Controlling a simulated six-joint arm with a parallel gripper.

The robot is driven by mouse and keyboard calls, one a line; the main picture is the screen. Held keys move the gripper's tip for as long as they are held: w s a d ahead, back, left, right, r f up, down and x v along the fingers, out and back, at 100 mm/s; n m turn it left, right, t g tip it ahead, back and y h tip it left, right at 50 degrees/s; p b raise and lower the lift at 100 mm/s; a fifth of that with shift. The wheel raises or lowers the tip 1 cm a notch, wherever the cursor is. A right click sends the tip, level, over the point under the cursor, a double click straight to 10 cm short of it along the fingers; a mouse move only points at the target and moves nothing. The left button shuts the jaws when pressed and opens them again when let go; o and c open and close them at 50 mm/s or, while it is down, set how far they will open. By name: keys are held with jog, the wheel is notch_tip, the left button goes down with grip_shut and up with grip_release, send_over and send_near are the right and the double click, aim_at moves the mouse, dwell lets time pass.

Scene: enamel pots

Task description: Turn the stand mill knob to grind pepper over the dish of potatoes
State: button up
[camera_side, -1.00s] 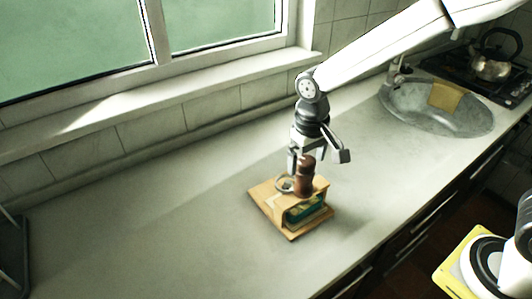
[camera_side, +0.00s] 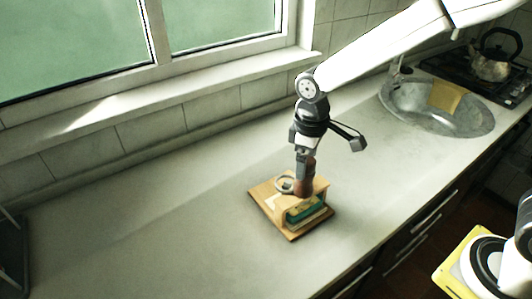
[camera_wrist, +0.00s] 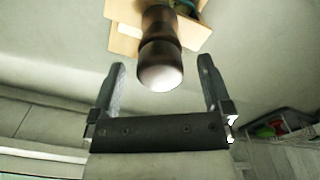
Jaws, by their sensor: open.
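The brown pepper mill (camera_side: 304,187) stands upright in a wooden stand (camera_side: 266,205) on the counter. In the wrist view the mill (camera_wrist: 158,28) ends in a rounded, pale-lit knob (camera_wrist: 160,72). A green dish (camera_side: 304,211) sits low in the stand, under the mill; its contents are too small to make out. My gripper (camera_side: 304,166) is right above the mill in the side view and hides its top. In the wrist view my gripper (camera_wrist: 162,78) is open, with one finger on each side of the knob and a gap at both sides.
The counter (camera_side: 150,230) around the stand is clear. A sink (camera_side: 436,106) with a yellow cloth (camera_side: 446,96) over its edge lies at the back right, with a kettle (camera_side: 494,62) on a hob beyond. A window sill runs along the wall.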

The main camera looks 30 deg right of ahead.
jog(key=n, duration=0.5)
jog(key=shift+n, duration=2.6)
jog(key=c, duration=1.2)
jog(key=shift+o, duration=0.2)
